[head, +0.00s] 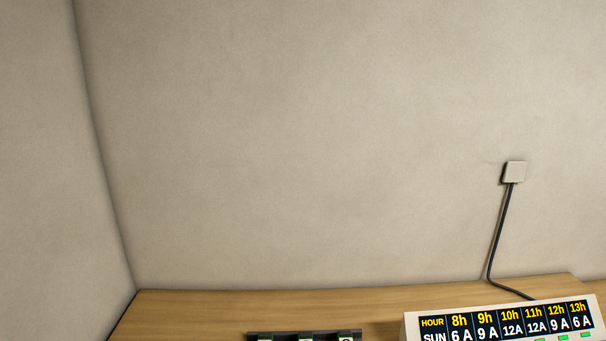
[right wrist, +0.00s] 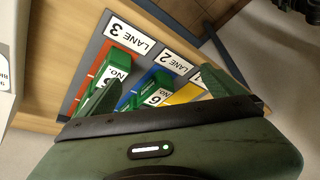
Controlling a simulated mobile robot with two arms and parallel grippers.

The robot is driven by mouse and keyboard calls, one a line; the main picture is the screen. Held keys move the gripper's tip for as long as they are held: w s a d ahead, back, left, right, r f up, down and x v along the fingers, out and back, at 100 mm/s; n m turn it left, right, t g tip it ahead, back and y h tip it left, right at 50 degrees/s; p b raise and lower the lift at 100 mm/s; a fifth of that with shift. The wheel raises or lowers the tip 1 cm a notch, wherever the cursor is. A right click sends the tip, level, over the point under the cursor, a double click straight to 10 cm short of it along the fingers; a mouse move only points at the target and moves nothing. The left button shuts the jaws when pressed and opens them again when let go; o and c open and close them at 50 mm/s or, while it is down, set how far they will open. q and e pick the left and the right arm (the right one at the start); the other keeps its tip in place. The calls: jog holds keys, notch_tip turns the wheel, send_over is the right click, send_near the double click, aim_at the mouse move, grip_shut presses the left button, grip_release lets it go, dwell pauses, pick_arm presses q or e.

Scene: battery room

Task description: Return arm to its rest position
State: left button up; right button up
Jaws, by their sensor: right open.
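My right gripper (right wrist: 160,82) shows in the right wrist view, its two green fingers spread wide apart with nothing clearly held between them. It is over or close to a lane board (right wrist: 92,57) on the wooden table; I cannot tell the exact height. A green battery (right wrist: 117,62) lies in the red lane marked LANE 3, and another green battery (right wrist: 159,80) lies in the blue lane marked LANE 2. The yellow lane (right wrist: 184,95) is partly hidden by the gripper. Neither gripper nor arm is in the head view.
In the head view, the wooden table (head: 200,303) meets a bare wall. A white display unit (head: 412,324) with an hour chart stands at right. A dark rack (head: 256,335) is cut off at the bottom. A cable (head: 497,235) runs from a wall socket (head: 514,172) to the table.

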jog(key=s+d+f+m+h, duration=0.4)
jog(key=s+d+m, duration=0.4)
jog(key=s+d, duration=0.15)
notch_tip(320, 180, down, 30)
jog(key=s+g+b, duration=0.1)
jog(key=s+b, duration=0.1)
jog(key=b, duration=0.3)
jog(key=s+d+f+b, duration=0.1)
jog(key=s+f+b, duration=0.1)
jog(key=s+f, duration=0.6)
jog(key=s+d+f+g+b, duration=0.1)
jog(key=s+f+b, duration=0.2)
jog(key=s+f, duration=0.6)
notch_tip(320, 180, down, 5)
jog(key=shift+d+r+n, duration=0.1)
jog(key=shift+d+n, duration=0.15)
jog(key=shift+n, duration=0.05)
